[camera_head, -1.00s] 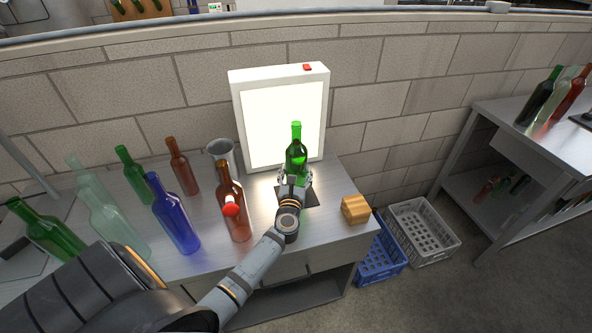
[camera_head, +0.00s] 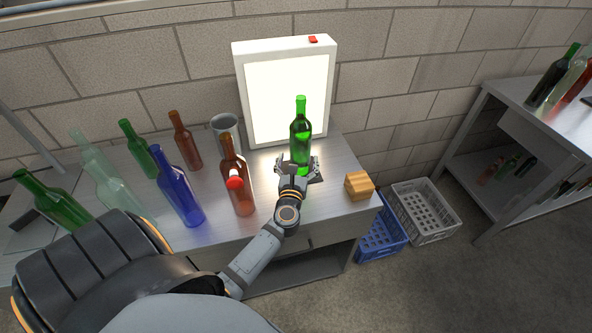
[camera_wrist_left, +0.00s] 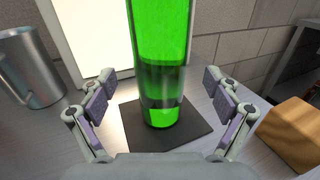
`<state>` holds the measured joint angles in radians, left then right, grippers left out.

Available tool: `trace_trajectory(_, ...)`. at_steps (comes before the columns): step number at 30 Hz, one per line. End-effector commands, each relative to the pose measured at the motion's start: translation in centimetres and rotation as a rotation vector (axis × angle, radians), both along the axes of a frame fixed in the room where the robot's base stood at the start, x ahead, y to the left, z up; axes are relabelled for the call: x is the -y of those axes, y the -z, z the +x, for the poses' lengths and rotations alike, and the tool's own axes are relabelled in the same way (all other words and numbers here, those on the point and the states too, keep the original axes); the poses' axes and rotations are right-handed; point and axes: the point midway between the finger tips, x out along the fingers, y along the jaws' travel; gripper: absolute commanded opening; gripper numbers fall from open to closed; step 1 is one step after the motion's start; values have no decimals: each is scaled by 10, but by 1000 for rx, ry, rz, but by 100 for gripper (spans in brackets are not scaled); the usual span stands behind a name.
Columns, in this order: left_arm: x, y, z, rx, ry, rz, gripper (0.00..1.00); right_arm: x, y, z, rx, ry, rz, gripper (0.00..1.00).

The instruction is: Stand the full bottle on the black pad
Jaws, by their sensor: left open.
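A green bottle (camera_head: 300,134) stands upright in front of the lit white panel. In the left wrist view the green bottle (camera_wrist_left: 160,62) stands on the black pad (camera_wrist_left: 136,137), its base within the pad's edges. In the head view a corner of the black pad (camera_head: 317,179) shows beside my gripper. My left gripper (camera_head: 297,165) is open, with its fingers apart on either side of the bottle. In the left wrist view my left gripper (camera_wrist_left: 160,103) shows a gap between each finger and the glass. My right gripper does not show.
A lit panel (camera_head: 286,94) stands behind the bottle. A wooden block (camera_head: 359,186) sits right. Crates (camera_head: 425,212) are on the floor.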

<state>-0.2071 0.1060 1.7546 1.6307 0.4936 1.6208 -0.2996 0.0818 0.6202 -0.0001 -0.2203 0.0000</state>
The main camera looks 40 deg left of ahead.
Motion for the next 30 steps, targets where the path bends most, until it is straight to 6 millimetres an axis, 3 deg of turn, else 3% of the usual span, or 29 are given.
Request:
trace_trajectory(3,13,4,-27,-2,-1,-3,90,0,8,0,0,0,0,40)
trace_trajectory(10,28,2,-56,0,0,-1,90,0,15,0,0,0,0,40)
trace_trajectory(30,30,0,-59,0,-1,0,90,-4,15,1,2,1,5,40)
